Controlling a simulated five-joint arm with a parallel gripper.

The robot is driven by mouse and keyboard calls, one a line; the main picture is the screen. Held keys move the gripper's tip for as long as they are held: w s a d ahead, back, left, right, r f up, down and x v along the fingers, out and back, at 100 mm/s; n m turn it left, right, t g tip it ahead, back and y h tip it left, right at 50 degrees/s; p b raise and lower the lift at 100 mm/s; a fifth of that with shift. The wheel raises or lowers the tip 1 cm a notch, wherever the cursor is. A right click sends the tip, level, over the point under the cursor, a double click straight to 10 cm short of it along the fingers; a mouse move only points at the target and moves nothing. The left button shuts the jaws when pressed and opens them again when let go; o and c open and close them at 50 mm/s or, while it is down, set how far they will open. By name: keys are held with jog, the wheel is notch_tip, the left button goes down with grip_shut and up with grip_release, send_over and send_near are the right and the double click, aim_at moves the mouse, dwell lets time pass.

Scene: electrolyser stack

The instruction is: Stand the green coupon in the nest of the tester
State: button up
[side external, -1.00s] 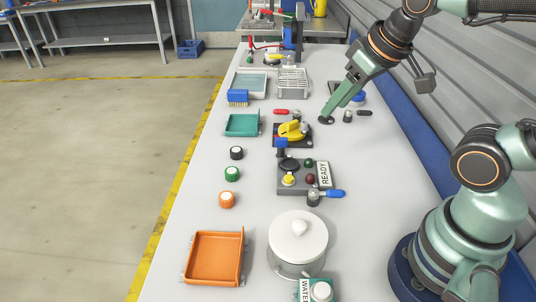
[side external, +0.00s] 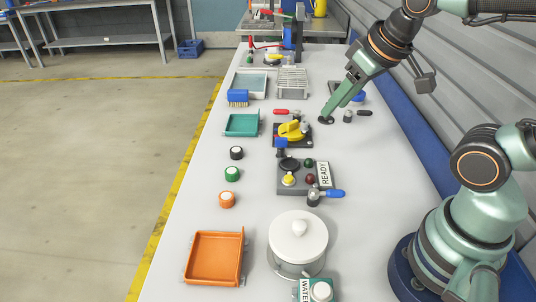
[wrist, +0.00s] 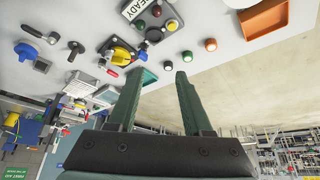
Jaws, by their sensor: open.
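The green coupon (side external: 232,174) is a short green cylinder with a pale top, upright on the table between a black one and an orange one. It also shows in the wrist view (wrist: 187,56). The grey box with the READY sign, which looks like the tester (side external: 283,182), stands to its right. It has a dark round part on top, a yellow knob and red and green buttons; I cannot tell which part is the nest. My gripper (side external: 326,120) is at the far right of the table, away from the coupon. In the wrist view its two fingers (wrist: 162,73) are apart with nothing between them.
Black (side external: 237,153) and orange (side external: 227,200) cylinders flank the coupon. A yellow-handled device (side external: 292,131) and a blue-handled part (side external: 325,195) stand near the tester. A teal tray (side external: 242,125), orange tray (side external: 214,258) and lidded pot (side external: 298,240) are around. The table's left strip is clear.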

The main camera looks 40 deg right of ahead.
jog(key=o, duration=0.5)
jog(key=n+g, duration=0.6)
jog(key=n, duration=1.3)
send_over(232, 170)
notch_tip(232, 170, down, 12)
jog(key=shift+f, duration=6)
